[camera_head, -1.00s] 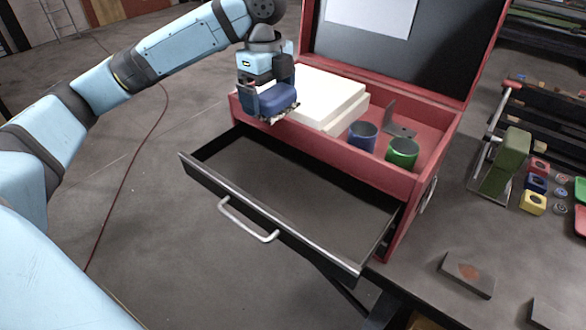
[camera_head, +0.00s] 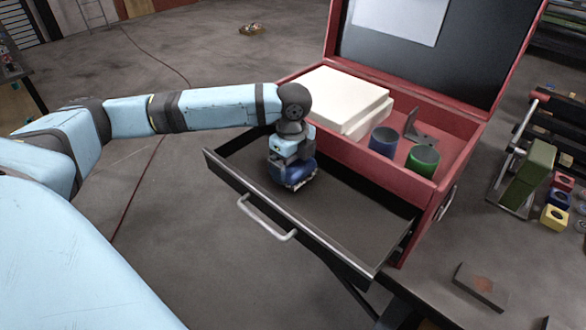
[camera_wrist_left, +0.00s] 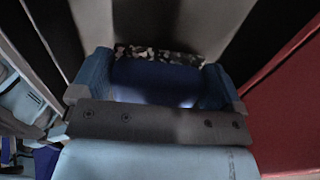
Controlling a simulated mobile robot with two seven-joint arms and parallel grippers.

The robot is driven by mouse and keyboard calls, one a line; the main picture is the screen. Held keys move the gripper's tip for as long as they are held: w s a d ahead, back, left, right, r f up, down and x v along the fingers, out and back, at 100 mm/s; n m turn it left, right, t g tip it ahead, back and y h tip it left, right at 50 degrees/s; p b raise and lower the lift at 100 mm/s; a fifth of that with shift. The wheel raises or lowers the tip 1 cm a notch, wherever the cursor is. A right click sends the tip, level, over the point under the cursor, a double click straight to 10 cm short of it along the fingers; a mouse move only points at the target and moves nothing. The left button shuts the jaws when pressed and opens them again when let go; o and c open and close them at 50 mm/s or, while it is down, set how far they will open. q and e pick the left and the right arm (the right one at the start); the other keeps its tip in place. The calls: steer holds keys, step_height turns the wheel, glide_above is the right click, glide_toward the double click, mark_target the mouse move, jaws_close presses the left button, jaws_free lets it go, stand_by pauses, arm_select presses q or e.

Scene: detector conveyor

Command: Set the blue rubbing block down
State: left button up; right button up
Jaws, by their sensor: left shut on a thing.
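The blue rubbing block (camera_head: 297,173) is in my left gripper (camera_head: 291,164), which is shut on it. The block is inside the open drawer (camera_head: 345,207), toward the drawer's left end. I cannot tell whether its underside touches the drawer floor. In the left wrist view the block (camera_wrist_left: 158,82) sits between the two blue fingers, with a speckled strip along its far edge. My right gripper is not in view.
The red toolbox (camera_head: 440,178) stands behind the drawer, holding white blocks (camera_head: 338,98), a blue cup (camera_head: 384,141), a green cup (camera_head: 422,160) and a dark bracket (camera_head: 417,133). The drawer's front has a silver handle (camera_head: 266,219). The drawer's right part is empty.

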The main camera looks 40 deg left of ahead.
arm_select(q)
step_height(320, 180, down, 2)
steer(key=shift+f, duration=0.15)
steer(key=o, duration=0.5)
steer(key=shift+f, duration=0.1)
steer(key=shift+o, duration=0.2)
step_height(320, 180, up, 12)
steer(key=shift+r+b, duration=0.15)
steer(key=shift+b, duration=0.55)
